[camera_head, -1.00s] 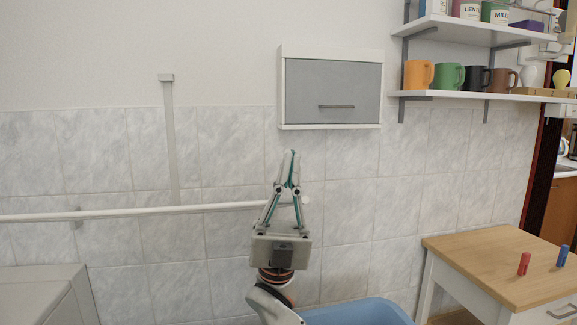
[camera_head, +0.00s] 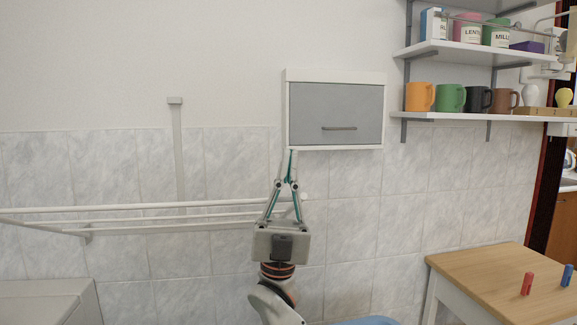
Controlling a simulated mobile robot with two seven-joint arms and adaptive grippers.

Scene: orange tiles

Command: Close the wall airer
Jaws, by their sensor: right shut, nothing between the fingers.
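The white wall airer (camera_head: 130,207) is mounted on the tiled wall at the left. Its long bars run from the left edge to my right gripper, spread vertically with gaps between them. A bracket (camera_head: 87,234) joins them near the left, and a flat vertical strip (camera_head: 178,150) rises on the wall behind. My right gripper (camera_head: 290,152) points up at the airer's right end, its fingertips together and empty. The bars' right ends meet the gripper's fingers in the picture and are partly hidden; I cannot tell whether they touch. My left gripper is not in view.
A grey-fronted wall cabinet (camera_head: 336,114) hangs just above my right fingertips. Shelves (camera_head: 450,118) with mugs are at the upper right. A blue tub (camera_head: 365,321) and a pale cabinet (camera_head: 45,300) are low.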

